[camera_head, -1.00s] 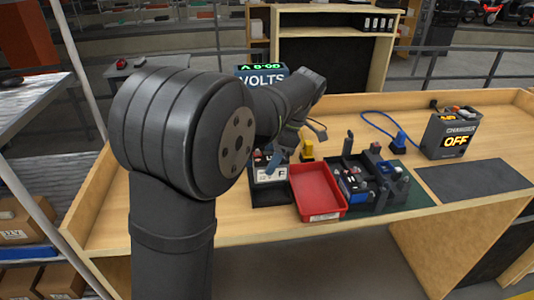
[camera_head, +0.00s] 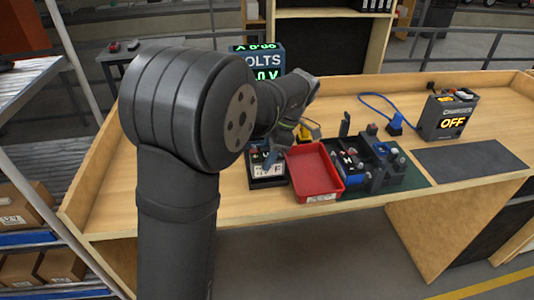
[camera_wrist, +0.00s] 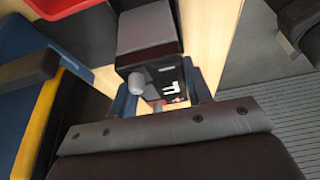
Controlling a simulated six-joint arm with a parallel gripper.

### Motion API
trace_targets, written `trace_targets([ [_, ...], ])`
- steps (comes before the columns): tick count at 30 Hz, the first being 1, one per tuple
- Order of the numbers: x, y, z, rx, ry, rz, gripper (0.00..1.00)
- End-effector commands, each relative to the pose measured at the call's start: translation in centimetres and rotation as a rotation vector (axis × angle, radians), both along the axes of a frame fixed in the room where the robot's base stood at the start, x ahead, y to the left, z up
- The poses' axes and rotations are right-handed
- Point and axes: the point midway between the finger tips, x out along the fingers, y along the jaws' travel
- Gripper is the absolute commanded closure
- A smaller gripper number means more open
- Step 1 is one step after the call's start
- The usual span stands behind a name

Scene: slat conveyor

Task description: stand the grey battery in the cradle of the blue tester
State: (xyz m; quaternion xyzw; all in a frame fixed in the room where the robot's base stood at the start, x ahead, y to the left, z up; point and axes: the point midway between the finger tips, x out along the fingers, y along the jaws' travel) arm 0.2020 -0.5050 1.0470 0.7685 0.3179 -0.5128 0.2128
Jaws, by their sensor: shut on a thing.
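The blue tester (camera_head: 257,62), with green digits on its display, stands behind my arm in the head view. Its cradle is hidden or cannot be made out. A battery with a pale front and an F label (camera_head: 267,171) is at a black tray beside the red bin. In the wrist view a block with a grey face, black top, F mark and grey post (camera_wrist: 150,40) lies between my blue fingertips, and I take it for the grey battery. My gripper (camera_wrist: 162,95) is shut on it. Whether it touches the tray under it is unclear.
The red bin (camera_head: 314,170) stands close right of the battery. Right of it are black holders with blue parts (camera_head: 358,165) on a green mat. A charger reading OFF (camera_head: 449,114) and a dark mat (camera_head: 478,160) are farther right. The front edge strip is clear.

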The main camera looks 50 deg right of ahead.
Motion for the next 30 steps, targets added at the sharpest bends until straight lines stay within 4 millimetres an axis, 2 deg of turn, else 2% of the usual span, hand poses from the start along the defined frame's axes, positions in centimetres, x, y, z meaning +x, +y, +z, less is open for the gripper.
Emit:
trace_targets([
  [8, 0.0, 0.0, -0.1, -0.001, -0.001, 0.0, 0.84],
  [30, 0.0, 0.0, -1.9, 0.0, 0.0, 0.0, 0.84],
])
